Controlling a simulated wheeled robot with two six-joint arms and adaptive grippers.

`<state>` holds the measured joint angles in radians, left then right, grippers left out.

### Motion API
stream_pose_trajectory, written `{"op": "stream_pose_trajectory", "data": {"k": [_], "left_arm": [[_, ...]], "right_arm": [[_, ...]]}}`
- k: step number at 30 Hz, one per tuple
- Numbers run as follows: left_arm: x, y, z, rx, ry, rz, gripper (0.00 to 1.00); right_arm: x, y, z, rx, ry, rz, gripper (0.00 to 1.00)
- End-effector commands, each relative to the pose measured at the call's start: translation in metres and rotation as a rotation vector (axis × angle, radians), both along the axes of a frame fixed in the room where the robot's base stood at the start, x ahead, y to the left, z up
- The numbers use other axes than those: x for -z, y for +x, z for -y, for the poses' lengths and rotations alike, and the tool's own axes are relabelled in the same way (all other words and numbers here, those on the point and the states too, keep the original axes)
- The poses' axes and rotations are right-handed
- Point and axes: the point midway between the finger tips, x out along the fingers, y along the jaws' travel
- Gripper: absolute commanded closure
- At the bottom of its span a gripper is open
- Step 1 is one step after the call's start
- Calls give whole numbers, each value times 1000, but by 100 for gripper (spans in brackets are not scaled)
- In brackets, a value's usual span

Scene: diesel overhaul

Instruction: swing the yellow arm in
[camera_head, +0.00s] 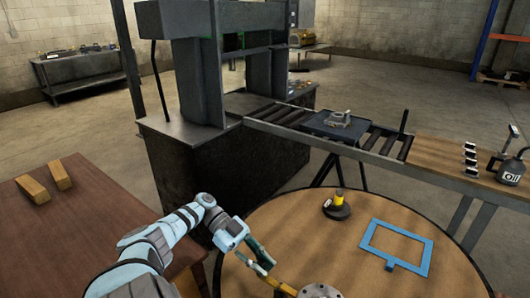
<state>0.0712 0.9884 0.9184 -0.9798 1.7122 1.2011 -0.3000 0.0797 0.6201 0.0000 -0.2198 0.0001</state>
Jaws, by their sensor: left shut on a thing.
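The yellow arm (282,286) is at the bottom edge of the head view, over the round wooden table (300,225). It runs from my gripper toward a round grey metal flange (319,291), which is cut off by the picture's edge. My left gripper (262,266) comes in from the left and is shut on the outer end of the yellow arm. Its fingers partly hide that end. My right gripper is not in view.
A dark round piece with a yellow stem (338,207) and a blue frame (396,247) lie on the round table. A roller conveyor (290,116) with a dark tray (333,126) runs behind. A press (223,62) stands at the back. Wooden blocks (46,182) lie on the left table.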

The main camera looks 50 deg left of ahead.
Motion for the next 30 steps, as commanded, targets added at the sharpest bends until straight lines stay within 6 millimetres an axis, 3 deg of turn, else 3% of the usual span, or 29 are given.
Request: {"op": "stream_pose_trajectory", "data": {"k": [4, 5, 9, 20, 30], "left_arm": [[1, 0, 0, 0, 2, -3, 100], [1, 1, 0, 0, 2, -3, 81], [0, 1, 0, 1, 2, -2, 63], [-8, 0, -1, 1, 6, 0, 63], [-85, -1, -1, 3, 7, -7, 63]], "right_arm": [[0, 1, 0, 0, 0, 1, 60], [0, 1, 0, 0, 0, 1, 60], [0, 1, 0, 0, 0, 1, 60], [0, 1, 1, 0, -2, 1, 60], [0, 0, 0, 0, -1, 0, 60]]}}
